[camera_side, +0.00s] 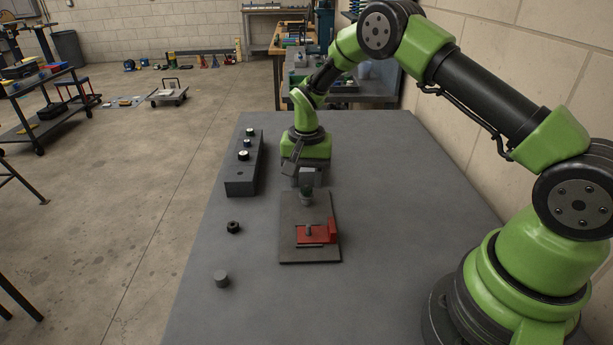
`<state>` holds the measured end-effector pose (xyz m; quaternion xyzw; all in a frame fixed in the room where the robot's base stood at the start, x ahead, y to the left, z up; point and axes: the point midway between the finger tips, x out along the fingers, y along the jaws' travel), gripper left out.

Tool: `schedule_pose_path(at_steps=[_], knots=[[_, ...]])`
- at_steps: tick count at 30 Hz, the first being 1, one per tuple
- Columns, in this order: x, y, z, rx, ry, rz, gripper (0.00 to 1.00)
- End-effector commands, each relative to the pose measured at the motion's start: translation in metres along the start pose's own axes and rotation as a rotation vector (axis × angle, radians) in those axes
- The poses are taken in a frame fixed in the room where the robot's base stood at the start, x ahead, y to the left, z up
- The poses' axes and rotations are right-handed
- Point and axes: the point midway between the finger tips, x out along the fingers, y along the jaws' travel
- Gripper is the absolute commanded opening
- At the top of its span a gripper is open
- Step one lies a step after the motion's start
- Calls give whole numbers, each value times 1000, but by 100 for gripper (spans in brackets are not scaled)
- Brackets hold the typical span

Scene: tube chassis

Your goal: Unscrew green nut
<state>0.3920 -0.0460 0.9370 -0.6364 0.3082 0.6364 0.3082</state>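A small dark green nut (307,189) sits on top of a grey tube or post (306,200) near the far end of a flat grey plate (310,254). My gripper (309,180) points down at the far end of this plate, just above or behind the nut. The view is too small to tell whether the fingers touch the nut or how far apart they are.
A red bracket (318,235) with a small upright pin lies on the plate's near half. A long grey block (241,186) with several small nuts stands left. A black nut (233,227) and grey cylinder (222,279) lie on the table (400,220).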

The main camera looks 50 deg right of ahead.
Motion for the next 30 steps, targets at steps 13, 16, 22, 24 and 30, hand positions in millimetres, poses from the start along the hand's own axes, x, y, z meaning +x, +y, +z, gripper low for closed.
schedule_pose_path(at_steps=[13, 16, 22, 24, 30], knots=[[0, 0, 0, 469, 0, 0, 38], [0, 0, 0, 636, 0, 0, 38], [0, 0, 0, 816, 0, 0, 38], [0, 0, 0, 853, 0, 0, 38], [0, 0, 0, 1150, 0, 0, 38]])
